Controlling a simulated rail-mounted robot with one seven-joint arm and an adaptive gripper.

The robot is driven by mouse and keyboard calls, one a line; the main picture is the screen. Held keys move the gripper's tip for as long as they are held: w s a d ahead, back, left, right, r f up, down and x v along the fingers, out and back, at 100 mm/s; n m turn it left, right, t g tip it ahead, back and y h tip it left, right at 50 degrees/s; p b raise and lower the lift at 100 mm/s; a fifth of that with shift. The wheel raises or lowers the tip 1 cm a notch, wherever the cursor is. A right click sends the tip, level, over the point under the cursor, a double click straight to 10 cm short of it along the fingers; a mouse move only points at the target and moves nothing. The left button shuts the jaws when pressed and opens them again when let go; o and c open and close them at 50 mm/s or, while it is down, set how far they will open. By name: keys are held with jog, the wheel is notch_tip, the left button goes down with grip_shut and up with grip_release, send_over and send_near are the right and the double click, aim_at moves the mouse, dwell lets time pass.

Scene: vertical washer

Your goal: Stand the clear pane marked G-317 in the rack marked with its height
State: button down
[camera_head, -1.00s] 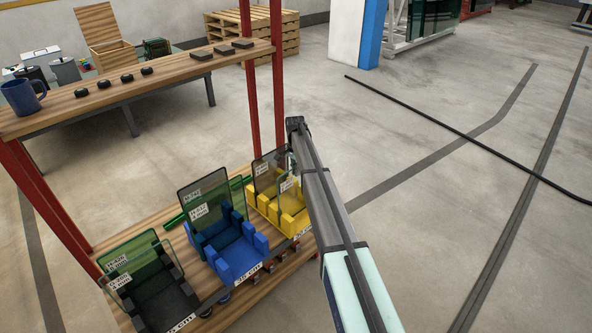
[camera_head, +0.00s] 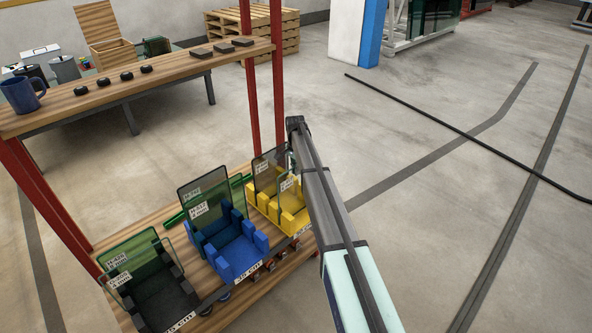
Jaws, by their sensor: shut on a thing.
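My gripper (camera_head: 291,163) is partly hidden behind my own arm, beside the yellow rack. It is shut on a clear pane (camera_head: 288,194) with a small white label too small to read. The pane is upright at the yellow rack (camera_head: 263,205); I cannot tell whether its lower edge is seated. A grey-tinted pane (camera_head: 266,178) stands behind it in that rack. The blue rack (camera_head: 238,262) in the middle holds tinted, labelled panes (camera_head: 194,183). The black rack (camera_head: 168,303) at the near left holds green-tinted, labelled panes (camera_head: 139,252).
The racks stand on a wooden shelf (camera_head: 116,318) between red posts (camera_head: 278,95). Above is a wooden top (camera_head: 165,82) with a blue mug (camera_head: 21,96), several black pucks and dark blocks. A black cable (camera_head: 430,115) crosses the open floor at right.

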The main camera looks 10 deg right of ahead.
jog(key=shift+f, duration=0.25)
dwell(0.3)
jog(key=c, duration=1.2)
grip_release()
jog(key=shift+c, duration=0.2)
jog(key=shift+f, duration=0.1)
notch_tip(320, 180, up, 12)
jog(key=shift+r, duration=0.1)
jog(key=shift+w+r, duration=0.1)
